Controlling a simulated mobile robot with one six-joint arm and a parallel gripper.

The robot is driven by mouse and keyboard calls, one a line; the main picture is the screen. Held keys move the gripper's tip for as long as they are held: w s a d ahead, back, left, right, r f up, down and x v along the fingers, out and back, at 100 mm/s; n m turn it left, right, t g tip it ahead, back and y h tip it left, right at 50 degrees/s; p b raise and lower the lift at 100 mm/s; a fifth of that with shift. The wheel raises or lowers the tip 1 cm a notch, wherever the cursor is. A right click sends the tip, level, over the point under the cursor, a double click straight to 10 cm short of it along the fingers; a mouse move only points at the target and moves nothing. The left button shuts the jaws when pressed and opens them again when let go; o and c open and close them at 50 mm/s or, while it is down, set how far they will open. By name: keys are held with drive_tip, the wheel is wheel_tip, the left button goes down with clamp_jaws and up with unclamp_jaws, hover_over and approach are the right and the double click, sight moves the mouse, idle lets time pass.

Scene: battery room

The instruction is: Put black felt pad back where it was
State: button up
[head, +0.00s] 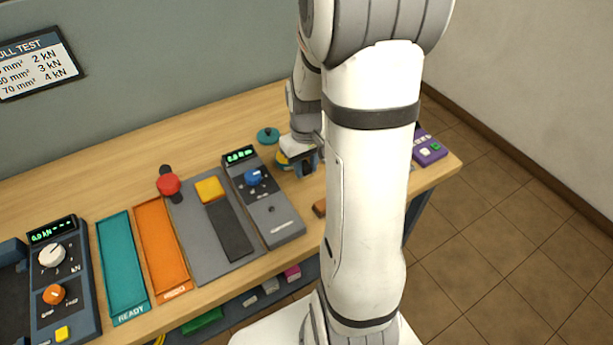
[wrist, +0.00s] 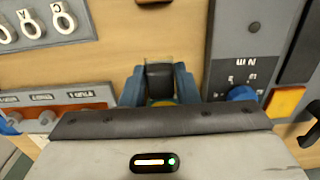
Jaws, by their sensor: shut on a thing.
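My gripper (head: 305,166) is low over the right part of the bench, right of the grey torque unit with a blue knob. In the wrist view my gripper (wrist: 160,84) has its blue fingers shut on a small black piece (wrist: 159,76), which looks like the black felt pad. The fingers hold it from both sides. A bit of yellow shows below it, partly hidden by the wrist. In the head view my arm hides part of the bench around the gripper, and the held piece is hard to make out.
The torque unit (head: 265,205) stands left of the gripper. A teal round item (head: 268,135) lies behind it. Further left are a grey plate (head: 190,237), an orange tray (head: 161,245) and a teal tray (head: 121,262). A purple device (head: 429,149) stands near the right edge.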

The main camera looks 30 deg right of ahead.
sight(307, 188)
drive_tip(key=shift+s+f, duration=0.1)
drive_tip(key=shift+f, duration=2.5)
drive_tip(key=shift+f, duration=0.1)
drive_tip(key=o, duration=0.9)
drive_tip(key=shift+o, duration=0.2)
wheel_tip(307, 188, up, 11)
drive_tip(key=shift+r, duration=0.65)
drive_tip(key=s+a+r+t, duration=0.3)
drive_tip(key=s+a+r, duration=0.4)
drive_tip(key=s+a, duration=0.4)
drive_tip(key=shift+s+a+r+m, duration=0.3)
drive_tip(key=shift+s+a+r, duration=0.05)
drive_tip(key=shift+s, duration=0.2)
